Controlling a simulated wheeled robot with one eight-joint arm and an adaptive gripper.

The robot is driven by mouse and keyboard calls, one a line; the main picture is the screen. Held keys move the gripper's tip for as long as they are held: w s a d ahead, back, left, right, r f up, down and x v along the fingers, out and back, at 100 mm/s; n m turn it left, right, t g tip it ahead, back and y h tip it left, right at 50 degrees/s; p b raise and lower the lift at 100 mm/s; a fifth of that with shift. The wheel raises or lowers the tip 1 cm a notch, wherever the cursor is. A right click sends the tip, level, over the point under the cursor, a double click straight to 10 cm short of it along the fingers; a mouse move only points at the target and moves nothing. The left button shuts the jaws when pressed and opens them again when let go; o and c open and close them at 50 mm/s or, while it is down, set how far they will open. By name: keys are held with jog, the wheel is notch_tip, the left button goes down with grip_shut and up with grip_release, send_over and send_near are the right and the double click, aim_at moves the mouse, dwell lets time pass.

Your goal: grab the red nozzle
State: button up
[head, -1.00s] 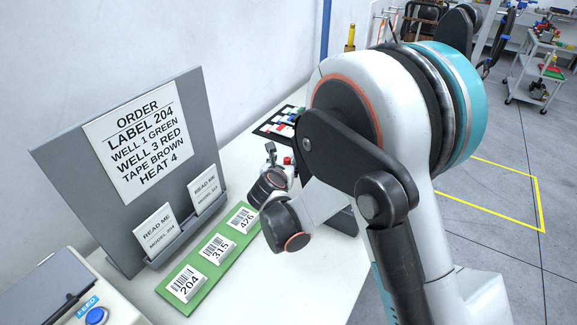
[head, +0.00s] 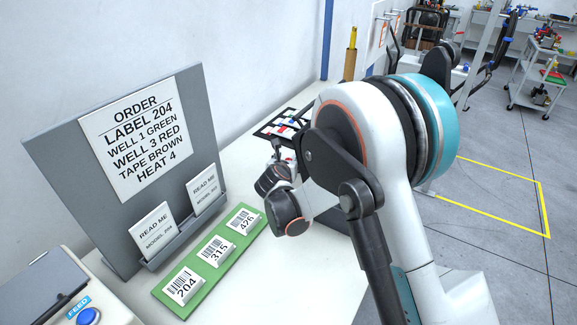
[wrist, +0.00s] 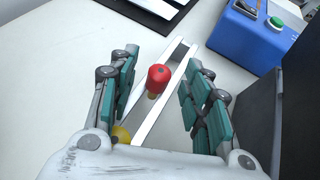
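The red nozzle (wrist: 158,78) has a rounded red cap with a brass-coloured part under it. In the wrist view it stands at a narrow white rail (wrist: 166,98) on the white table. My gripper (wrist: 160,67) is open, with green-padded fingers to the left and right of the nozzle. I see a gap on both sides, so the fingers are not closed on it. A yellow rounded piece (wrist: 121,134) shows nearer the palm, partly hidden. In the head view my gripper (head: 277,150) is small and partly hidden by my arm, and I cannot make out the nozzle there.
A blue box with a green button (wrist: 262,30) stands at the upper right of the wrist view, beside a dark panel (wrist: 298,110). In the head view a green label strip (head: 210,264) and a grey order board (head: 75,185) stand to the left.

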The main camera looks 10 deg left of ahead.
grip_shut()
jog(key=shift+r, duration=0.1)
